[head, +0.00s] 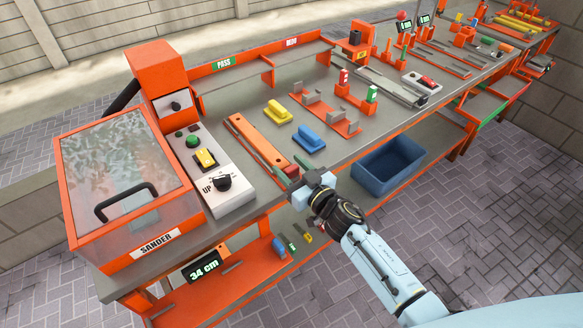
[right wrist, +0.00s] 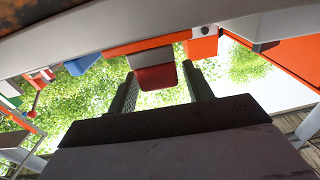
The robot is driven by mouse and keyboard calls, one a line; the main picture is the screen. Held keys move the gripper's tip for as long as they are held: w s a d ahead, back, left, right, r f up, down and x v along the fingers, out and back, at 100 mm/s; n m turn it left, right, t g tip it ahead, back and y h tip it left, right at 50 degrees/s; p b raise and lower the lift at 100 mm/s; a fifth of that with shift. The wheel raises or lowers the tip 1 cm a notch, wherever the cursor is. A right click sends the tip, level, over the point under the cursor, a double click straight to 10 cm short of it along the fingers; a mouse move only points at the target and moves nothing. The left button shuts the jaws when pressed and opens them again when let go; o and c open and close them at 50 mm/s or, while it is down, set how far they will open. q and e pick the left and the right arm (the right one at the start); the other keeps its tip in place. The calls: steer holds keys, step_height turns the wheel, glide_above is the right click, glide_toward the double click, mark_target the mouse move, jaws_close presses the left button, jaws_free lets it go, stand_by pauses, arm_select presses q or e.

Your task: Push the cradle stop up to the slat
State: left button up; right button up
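The cradle (head: 238,127) is a long, narrow orange holder lying on the bench beside the grey control box. An orange-brown strip, which looks like the slat (head: 262,146), lies along it. A dark red block, which looks like the cradle stop (head: 292,171), is at its near end, by the bench's front edge. Whether stop and slat touch is unclear. My right gripper (head: 304,186) is at that near end, close to the stop. In the right wrist view the red stop (right wrist: 157,76) appears between the two open fingers (right wrist: 160,92), with gaps on both sides. My left gripper is out of view.
The sander (head: 118,165) and its control box (head: 213,170) stand left of the cradle. Yellow (head: 278,112) and blue (head: 309,138) blocks lie to its right, with an orange bracketed rack (head: 325,118) beyond. A blue bin (head: 388,165) sits below the bench's front edge.

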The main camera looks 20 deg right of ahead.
jaws_close()
steer(key=shift+x, duration=0.95)
steer(key=shift+o, duration=1.1)
jaws_free()
steer(key=p+v, duration=0.1)
steer(key=v, duration=1.2)
steer(key=shift+s, duration=0.2)
